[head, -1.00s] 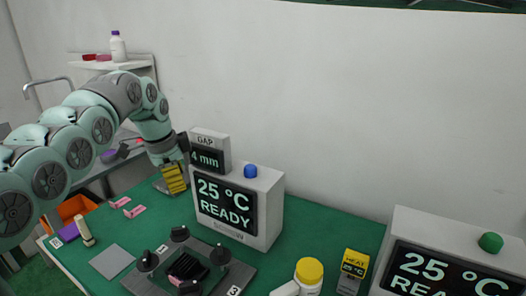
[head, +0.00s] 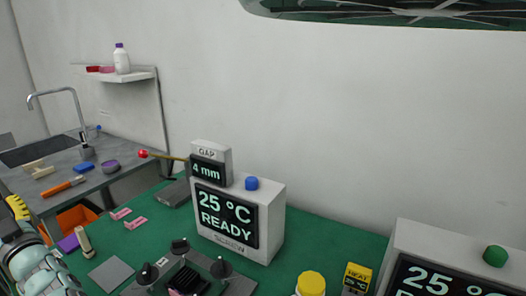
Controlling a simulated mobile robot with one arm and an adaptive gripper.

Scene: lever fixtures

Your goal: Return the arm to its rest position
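My arm (head: 45,272) is folded low at the left edge of the head view. My gripper (head: 17,207), with yellow and black fingers, is at its upper end, beside the left edge of the green table. The fingers touch nothing that I can see, and their opening is not clear. A lever with a red ball end (head: 143,154) sticks out to the left beside the "GAP 4 mm" display (head: 209,171). My gripper is well apart from it.
A box reading "25 °C READY" (head: 232,220) stands on the green table (head: 322,240), with a knobbed fixture (head: 225,286) in front. Pink pieces (head: 135,223) and a grey plate (head: 110,272) lie at left. A grey sink counter (head: 125,170) stands behind; a second display box (head: 430,245) is at right.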

